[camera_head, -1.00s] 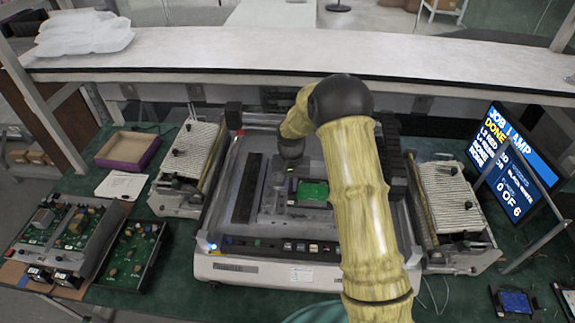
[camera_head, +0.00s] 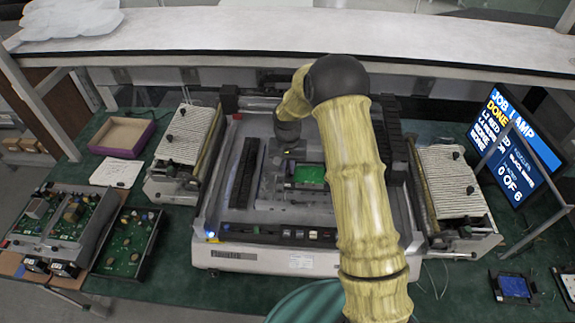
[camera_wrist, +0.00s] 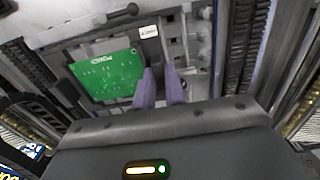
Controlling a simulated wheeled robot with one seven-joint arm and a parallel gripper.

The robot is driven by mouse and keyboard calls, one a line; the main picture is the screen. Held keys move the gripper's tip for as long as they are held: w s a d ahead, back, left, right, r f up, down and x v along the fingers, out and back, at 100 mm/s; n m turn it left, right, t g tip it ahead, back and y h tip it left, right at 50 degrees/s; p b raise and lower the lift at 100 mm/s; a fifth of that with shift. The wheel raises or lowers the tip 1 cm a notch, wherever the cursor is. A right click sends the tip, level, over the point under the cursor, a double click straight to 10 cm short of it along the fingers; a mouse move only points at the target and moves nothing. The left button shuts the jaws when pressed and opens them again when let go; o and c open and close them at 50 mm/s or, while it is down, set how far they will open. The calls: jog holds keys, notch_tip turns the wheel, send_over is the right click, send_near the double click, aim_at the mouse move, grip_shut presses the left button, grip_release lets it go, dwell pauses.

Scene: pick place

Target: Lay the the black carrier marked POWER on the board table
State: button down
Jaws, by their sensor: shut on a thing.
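The black carrier (camera_wrist: 137,66) frames a green board (camera_wrist: 105,75) with white lettering along its edge. A white label (camera_wrist: 149,31) is on its dark side part. My gripper (camera_wrist: 163,88) has purple fingers shut on the carrier, at the side of the green board. In the head view the green board (camera_head: 309,174) shows over the grey board table (camera_head: 262,205) in the middle of the machine. My arm hides part of the table, and the fingers are hard to make out there. I cannot tell whether the carrier touches the table.
Dark rails (camera_head: 243,180) stand left of the board table. Ribbed side units flank the machine, left (camera_head: 187,135) and right (camera_head: 452,182). A white shelf (camera_head: 250,35) runs behind. A screen (camera_head: 515,150) reads 0 of 6. Other boards (camera_head: 125,245) lie at left.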

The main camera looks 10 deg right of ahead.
aim_at(288, 178)
jog(key=shift+w+d+f+b, duration=0.1)
jog(key=shift+f+b, duration=0.65)
jog(key=shift+f, duration=0.6)
jog(key=shift+w+f+b, duration=0.1)
jog(key=shift+f+b, duration=0.65)
jog(key=shift+f, duration=0.6)
jog(key=shift+s+r, duration=0.1)
jog(key=shift+f+b, duration=0.3)
jog(key=shift+f, duration=0.15)
jog(key=shift+s, duration=0.15)
jog(key=shift+w+f+b, duration=0.2)
jog(key=shift+f+b, duration=0.1)
jog(key=shift+f, duration=0.15)
jog(key=c, duration=1.4)
grip_release()
jog(key=shift+c, duration=0.3)
jog(key=shift+c, duration=1.4)
